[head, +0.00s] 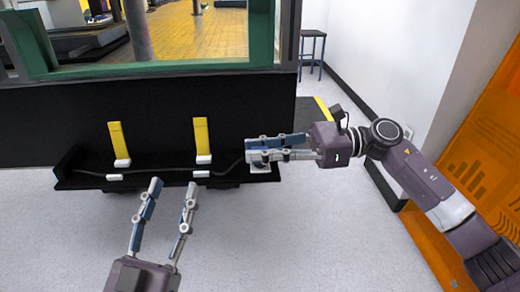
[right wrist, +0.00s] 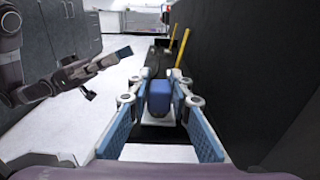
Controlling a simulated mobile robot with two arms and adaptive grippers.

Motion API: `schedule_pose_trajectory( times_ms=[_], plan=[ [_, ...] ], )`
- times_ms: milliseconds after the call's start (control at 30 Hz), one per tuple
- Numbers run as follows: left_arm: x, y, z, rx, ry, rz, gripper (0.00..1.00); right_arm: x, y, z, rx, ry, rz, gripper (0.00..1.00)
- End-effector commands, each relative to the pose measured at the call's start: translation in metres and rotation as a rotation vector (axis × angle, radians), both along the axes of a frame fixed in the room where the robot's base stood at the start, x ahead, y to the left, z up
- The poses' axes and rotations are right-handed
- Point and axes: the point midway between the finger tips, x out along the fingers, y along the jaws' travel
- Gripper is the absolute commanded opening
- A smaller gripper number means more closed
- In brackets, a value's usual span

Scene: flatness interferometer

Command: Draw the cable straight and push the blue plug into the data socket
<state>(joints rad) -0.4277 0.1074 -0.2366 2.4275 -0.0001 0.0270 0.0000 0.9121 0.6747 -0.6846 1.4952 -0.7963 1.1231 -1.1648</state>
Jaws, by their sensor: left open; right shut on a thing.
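The blue plug (right wrist: 160,97) sits between the fingers of my right gripper (right wrist: 160,103), which is shut on it. In the head view this gripper (head: 251,150) is at the right end of a black ledge, and its fingers mostly hide the plug. A white block (head: 260,168) lies just below the fingers; I cannot tell whether it is the data socket. The dark cable (head: 222,172) runs left from there along the ledge, past two yellow upright clips (head: 118,142) (head: 201,136), with a slight bend near the plug. My left gripper (head: 173,186) is open and empty in front of the ledge.
The black ledge (head: 75,181) runs along a dark panel (head: 50,115) below a green-framed window. White pieces (head: 115,177) lie at the clips' feet. Pale floor (head: 60,240) is clear in front. An orange panel (head: 490,130) stands at the right.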

Motion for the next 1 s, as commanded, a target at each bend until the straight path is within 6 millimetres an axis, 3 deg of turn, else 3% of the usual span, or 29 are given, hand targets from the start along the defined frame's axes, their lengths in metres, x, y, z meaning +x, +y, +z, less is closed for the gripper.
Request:
schedule_pose_trajectory(
  times_ms=[1000],
  plan=[
    [-0.0044,0.0001,0.0059,-0.011,-0.034,-0.002,0.42,0.0000,0.0000,-0.0017,0.000,0.000,0.000,0.00]
  ],
)
